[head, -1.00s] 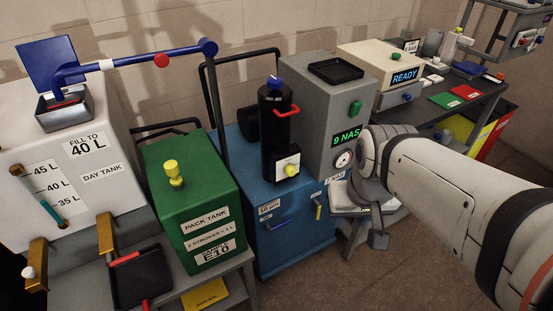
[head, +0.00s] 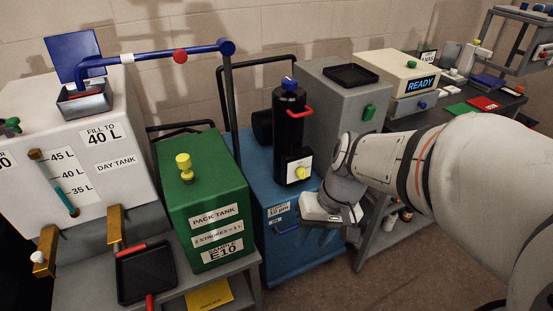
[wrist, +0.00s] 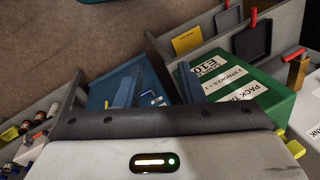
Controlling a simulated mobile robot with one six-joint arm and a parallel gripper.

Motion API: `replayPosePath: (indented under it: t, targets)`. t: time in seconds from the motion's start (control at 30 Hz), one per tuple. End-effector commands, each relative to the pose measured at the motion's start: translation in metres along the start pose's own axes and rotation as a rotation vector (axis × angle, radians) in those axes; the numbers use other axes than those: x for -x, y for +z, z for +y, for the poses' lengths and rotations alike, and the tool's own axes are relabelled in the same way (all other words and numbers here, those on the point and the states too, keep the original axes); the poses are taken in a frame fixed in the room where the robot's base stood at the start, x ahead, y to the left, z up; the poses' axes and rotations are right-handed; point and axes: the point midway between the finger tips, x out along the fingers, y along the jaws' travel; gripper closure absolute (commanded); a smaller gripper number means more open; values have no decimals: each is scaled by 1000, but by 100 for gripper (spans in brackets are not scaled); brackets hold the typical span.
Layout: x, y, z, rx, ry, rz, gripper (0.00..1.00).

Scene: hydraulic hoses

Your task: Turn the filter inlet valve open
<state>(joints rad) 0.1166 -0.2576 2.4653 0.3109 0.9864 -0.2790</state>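The blue filter cart (head: 268,165) carries a black filter cylinder (head: 289,125) with a red handle and a yellow knob (head: 301,172) on a white plate. On the cart's front, below the labels, is a blue lever (head: 286,230); I cannot read which valve it is. A yellow lever seen earlier to its right is now hidden behind my gripper. My gripper (head: 328,236) is right of the blue lever, in front of the cart, pointing down. In the wrist view my gripper (wrist: 159,88) is open and empty, its fingers over the cart (wrist: 117,78).
A green pack tank (head: 205,215) stands left of the cart, beside a white day tank (head: 110,170). A grey cabinet (head: 335,100) with a green knob stands to the right. Bare floor (head: 325,272) lies in front.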

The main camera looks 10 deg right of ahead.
Motion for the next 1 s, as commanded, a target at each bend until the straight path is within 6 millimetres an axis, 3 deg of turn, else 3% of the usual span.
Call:
replayPosePath:
  t: [0.03, 0.1, 0.27, 0.43, 0.57, 0.7, 0.9, 1.0]
  targets:
    - [-33, -6, 3, -31, -78, -51, 65]
    - [-59, -15, -1, -61, -200, -98, 65]
    - [-112, -47, -4, -145, -487, -129, 65]
    - [-165, -96, 12, -261, -771, -43, 65]
    - [-208, -138, 42, -370, -946, 98, 65]
    - [-253, -176, 89, -492, -1061, 295, 65]
    - [-299, -205, 149, -619, -1099, 524, 65]
    - [-311, -210, 164, -650, -1094, 584, 65]
